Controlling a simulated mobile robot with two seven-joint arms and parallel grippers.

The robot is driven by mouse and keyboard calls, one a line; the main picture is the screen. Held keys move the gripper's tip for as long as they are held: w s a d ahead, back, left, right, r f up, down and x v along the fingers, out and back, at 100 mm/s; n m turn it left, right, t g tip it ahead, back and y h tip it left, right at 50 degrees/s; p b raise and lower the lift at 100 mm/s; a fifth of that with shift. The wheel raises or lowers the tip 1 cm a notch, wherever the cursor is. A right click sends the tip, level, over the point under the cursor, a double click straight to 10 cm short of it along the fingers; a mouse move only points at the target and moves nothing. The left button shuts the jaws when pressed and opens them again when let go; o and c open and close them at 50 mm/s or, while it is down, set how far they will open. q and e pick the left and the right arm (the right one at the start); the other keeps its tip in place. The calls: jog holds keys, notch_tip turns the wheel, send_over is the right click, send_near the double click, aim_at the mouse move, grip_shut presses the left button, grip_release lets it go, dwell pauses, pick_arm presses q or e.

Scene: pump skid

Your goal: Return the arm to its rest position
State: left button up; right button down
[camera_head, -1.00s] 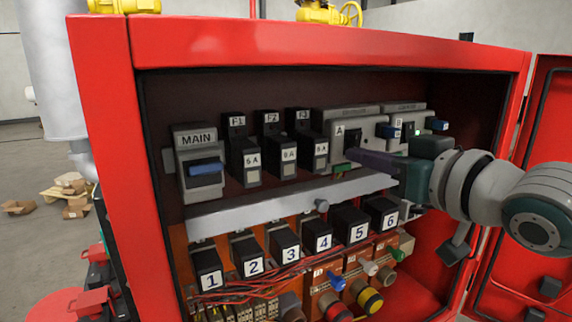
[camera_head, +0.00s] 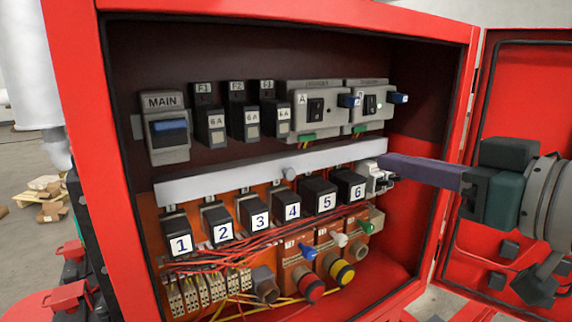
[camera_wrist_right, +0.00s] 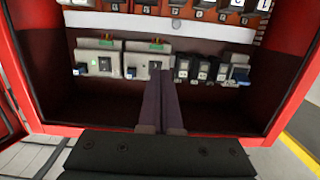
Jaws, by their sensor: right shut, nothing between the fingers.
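My right gripper (camera_head: 386,162) comes in from the right in the head view, in front of the open red cabinet (camera_head: 75,130). Its long dark fingers are shut together with nothing between them. The fingertips appear near the right end of the white rail (camera_head: 240,181), right of and below the grey modules A (camera_head: 315,107) and B (camera_head: 369,103); I cannot tell the exact gap. In the wrist view the closed fingers (camera_wrist_right: 164,76) point toward the same modules, seen upside down. My left gripper is not in view.
The open cabinet door (camera_head: 525,90) stands at the right, behind my right wrist. A MAIN switch (camera_head: 166,130), several fuses and numbered blocks (camera_head: 258,218) fill the cabinet. Red wires (camera_head: 240,244) hang below. Boxes (camera_head: 50,211) lie on the floor at left.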

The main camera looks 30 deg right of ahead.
dwell(0.4)
jog(key=shift+f, duration=0.1)
jog(key=s+a+f+g+h, duration=0.1)
jog(key=s+a+f+g, duration=0.15)
jog(key=f, duration=0.35)
jog(key=s+a+f+g, duration=0.1)
jog(key=s+f+g, duration=0.2)
jog(key=f+g, duration=0.15)
jog(key=s+a+f+n+g, duration=0.1)
jog(key=s+a+f+g, duration=0.2)
jog(key=s, duration=0.3)
jog(key=s+a+f+g, duration=0.3)
jog(key=s+a, duration=0.1)
jog(key=s, duration=0.3)
notch_tip(320, 180, up, 14)
jog(key=p, duration=1.5)
jog(key=shift+w+d+r, duration=0.2)
jog(key=shift+w+d, duration=0.1)
jog(key=shift+d, duration=0.05)
jog(key=shift+f, duration=0.1)
